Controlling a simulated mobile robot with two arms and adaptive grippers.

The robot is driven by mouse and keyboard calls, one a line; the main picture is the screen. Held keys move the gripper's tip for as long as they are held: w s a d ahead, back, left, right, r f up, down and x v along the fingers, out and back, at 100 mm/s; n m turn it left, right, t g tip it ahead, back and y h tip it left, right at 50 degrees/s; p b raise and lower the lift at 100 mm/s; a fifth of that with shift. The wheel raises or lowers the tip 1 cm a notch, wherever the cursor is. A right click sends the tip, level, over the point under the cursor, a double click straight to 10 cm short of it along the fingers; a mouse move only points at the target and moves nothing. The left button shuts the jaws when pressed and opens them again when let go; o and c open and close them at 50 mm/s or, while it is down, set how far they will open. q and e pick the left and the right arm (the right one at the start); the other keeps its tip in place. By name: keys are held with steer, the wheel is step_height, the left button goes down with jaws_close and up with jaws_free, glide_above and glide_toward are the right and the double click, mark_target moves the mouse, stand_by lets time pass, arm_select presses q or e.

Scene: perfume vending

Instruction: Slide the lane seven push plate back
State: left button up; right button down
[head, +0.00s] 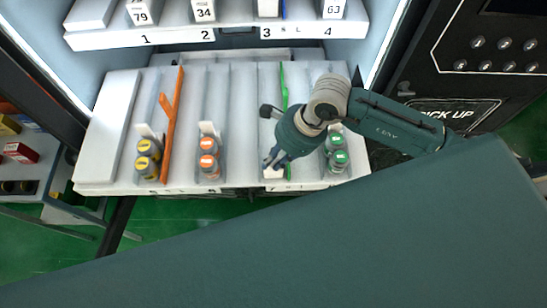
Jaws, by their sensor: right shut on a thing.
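The lower shelf (110,130) is pulled forward. Lane seven is the lane right of the orange-capped bottles, by the thin green divider (284,88). My right gripper (270,163) points down at the front end of this lane. It is shut on a small pale piece, seemingly the lane seven push plate (272,173), low behind the front edge. The gripper and wrist hide much of the plate and the front of the lane. No bottles show in the visible part of lane seven. My left gripper is not in view.
Yellow-capped bottles (148,147) stand beside an orange divider (172,115). Orange-capped bottles (209,145) stand left of lane seven, and green-capped bottles (340,158) stand close on its right. The upper shelf (225,35) overhangs the back. Lane seven's visible middle looks clear.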

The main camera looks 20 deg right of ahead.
steer(key=shift+w, duration=0.1)
steer(key=w+d+b, duration=0.2)
steer(key=w+b, duration=0.6)
steer(key=w, duration=0.1)
steer(key=shift+w+d, duration=0.4)
